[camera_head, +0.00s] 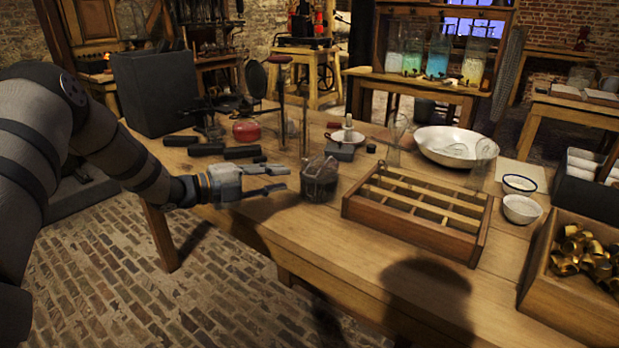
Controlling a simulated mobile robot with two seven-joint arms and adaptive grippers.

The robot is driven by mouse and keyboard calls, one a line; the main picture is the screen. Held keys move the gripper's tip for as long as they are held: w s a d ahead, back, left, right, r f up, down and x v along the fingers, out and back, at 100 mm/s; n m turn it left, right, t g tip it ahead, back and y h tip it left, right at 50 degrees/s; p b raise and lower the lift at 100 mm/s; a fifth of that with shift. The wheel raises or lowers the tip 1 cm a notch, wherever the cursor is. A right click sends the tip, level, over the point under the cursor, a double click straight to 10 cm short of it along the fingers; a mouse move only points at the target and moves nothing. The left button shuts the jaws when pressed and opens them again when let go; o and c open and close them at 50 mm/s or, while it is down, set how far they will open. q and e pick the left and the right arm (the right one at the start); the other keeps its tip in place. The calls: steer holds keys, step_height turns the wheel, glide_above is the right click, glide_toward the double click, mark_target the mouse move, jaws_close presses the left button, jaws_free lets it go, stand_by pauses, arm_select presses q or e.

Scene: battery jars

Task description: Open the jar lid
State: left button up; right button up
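A dark glass jar (319,183) stands upright near the front edge of the wooden table. Its upper part looks clear and uneven, and I cannot make out a separate lid. My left gripper (283,179) is just left of the jar, at about its height, with its fingers pointing toward it. Its two fingers are apart with nothing visible between them. A small gap seems to remain between the fingertips and the jar. My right gripper is not in view.
A compartmented wooden tray (415,232) lies right of the jar. Behind are a white basin (440,143), thin upright rods (304,128) and black cylinders (243,152). White bowls (521,209) and a crate of brass pieces (553,306) are at right. The table's front middle is clear.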

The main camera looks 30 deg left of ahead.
mark_target(309, 176)
arm_select(q)
steer(key=x, duration=0.5)
steer(key=b+x, duration=0.1)
steer(key=x, duration=0.1)
steer(key=shift+d+f, duration=0.25)
steer(key=shift+f, duration=0.1)
steer(key=shift+w+d+r, duration=0.1)
steer(key=shift+w+r, duration=0.1)
steer(key=shift+w, duration=0.05)
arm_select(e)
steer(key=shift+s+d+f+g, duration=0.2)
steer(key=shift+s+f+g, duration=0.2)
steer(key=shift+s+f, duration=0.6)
arm_select(q)
steer(key=shift+c, duration=0.6)
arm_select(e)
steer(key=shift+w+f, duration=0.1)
arm_select(q)
jaws_close()
steer(key=shift+f, duration=0.1)
